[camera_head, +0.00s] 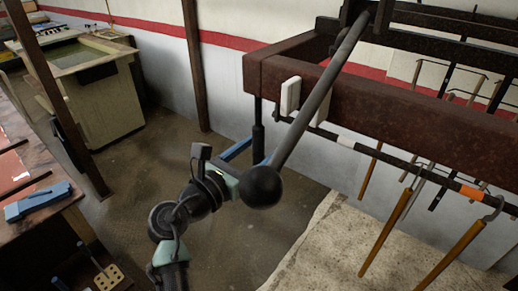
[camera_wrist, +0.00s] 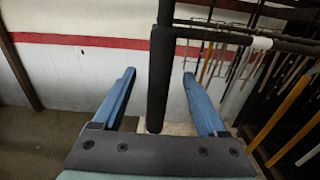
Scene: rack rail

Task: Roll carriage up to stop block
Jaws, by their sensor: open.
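My gripper (camera_head: 258,149) is open below the left end of a rusty beam, partly hidden by a black ball. In the wrist view its blue fingers (camera_wrist: 159,74) stand on either side of a dark upright handle (camera_wrist: 160,80), with gaps showing. This handle also hangs under the beam in the head view (camera_head: 258,133); it may belong to the carriage, whose body I cannot make out. A thin dark rail (camera_head: 390,160) with a white band and an orange band runs along the beam. A white block (camera_head: 290,95) sits on the beam face; I cannot tell if it is the stop block.
A grey rod with a black ball end (camera_head: 261,187) slants down in front of the rusty beam (camera_head: 400,108). Several orange-handled rods (camera_head: 385,235) hang from hooks at the right. A workbench (camera_head: 65,195) stands at the left and a cabinet (camera_head: 105,105) behind it. Floor between is clear.

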